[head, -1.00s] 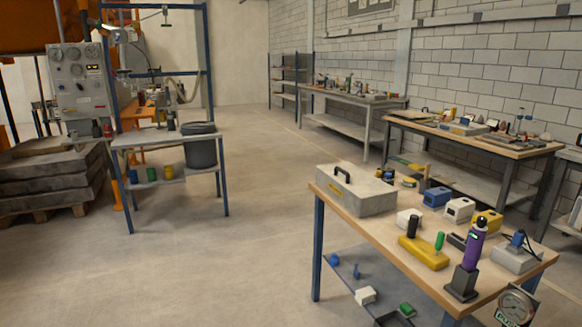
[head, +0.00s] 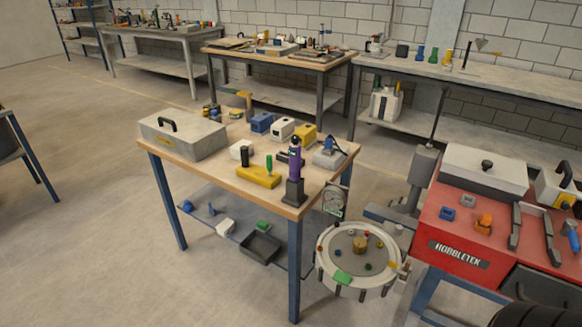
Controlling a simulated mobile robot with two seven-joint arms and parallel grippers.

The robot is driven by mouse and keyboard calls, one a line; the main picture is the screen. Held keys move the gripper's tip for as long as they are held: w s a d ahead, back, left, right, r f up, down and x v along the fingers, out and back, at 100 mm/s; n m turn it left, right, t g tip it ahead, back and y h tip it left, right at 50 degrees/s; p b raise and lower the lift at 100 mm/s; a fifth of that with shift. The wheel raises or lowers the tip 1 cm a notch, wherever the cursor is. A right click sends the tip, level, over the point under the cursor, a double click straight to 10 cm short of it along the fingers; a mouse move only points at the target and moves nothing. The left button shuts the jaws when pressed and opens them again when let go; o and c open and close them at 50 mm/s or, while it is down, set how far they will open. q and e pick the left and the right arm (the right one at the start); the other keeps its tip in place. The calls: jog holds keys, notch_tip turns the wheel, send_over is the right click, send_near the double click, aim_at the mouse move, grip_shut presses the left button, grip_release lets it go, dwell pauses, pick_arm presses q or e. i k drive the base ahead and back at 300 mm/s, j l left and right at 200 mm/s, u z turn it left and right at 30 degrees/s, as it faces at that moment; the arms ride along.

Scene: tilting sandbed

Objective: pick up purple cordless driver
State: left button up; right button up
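The purple cordless driver (head: 295,160) stands upright on its dark base (head: 293,191) at the near right corner of the wooden-topped table (head: 208,177). Its handle is purple and its top is dark. It appears unobstructed, with no gripper near it. Neither of my grippers shows in the head view.
A grey case (head: 185,137) and a yellow block (head: 258,177) share the table with several small boxes. A gauge (head: 333,199) hangs at its right edge. A round pale tray (head: 358,272) and a red bench (head: 462,250) stand to the right.

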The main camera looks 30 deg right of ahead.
aim_at(293, 152)
jog(key=z, duration=1.6)
